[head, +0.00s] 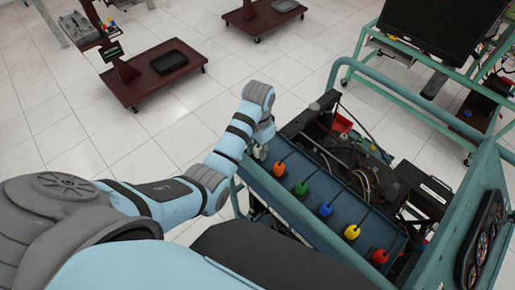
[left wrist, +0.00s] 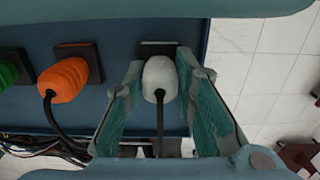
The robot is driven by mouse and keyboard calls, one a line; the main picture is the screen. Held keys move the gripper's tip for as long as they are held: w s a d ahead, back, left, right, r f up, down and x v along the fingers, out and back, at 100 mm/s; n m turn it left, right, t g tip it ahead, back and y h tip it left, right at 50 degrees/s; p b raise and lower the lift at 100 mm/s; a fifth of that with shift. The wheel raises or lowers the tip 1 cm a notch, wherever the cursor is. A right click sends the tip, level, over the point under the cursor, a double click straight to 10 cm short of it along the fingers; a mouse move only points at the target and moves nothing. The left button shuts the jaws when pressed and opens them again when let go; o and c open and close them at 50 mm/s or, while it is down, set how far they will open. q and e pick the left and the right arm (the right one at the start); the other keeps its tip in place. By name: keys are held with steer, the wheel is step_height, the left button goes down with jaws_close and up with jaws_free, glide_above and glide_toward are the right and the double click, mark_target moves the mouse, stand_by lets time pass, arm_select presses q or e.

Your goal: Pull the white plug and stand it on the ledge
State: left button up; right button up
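The white plug (left wrist: 160,77) sits at a dark square socket (left wrist: 158,48) on the blue panel (left wrist: 115,28), its black cord hanging toward the camera. My left gripper (left wrist: 159,70) has one finger on each side of the plug. A narrow gap shows at the left finger; the right finger is very close, and I cannot tell if it touches. In the head view my left gripper (head: 262,135) is at the far left end of the blue ledge (head: 300,208), partly hiding the white plug (head: 262,152). My right gripper is not in view.
An orange plug (left wrist: 64,80) and a green plug (left wrist: 15,68) sit beside the white one. Blue (head: 326,209), yellow (head: 351,231) and red (head: 379,256) plugs continue the row. Cords cross the ledge. A teal frame rail (head: 410,105) surrounds the engine.

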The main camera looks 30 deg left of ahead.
arm_select(q)
jaws_close()
steer(key=shift+r, duration=0.1)
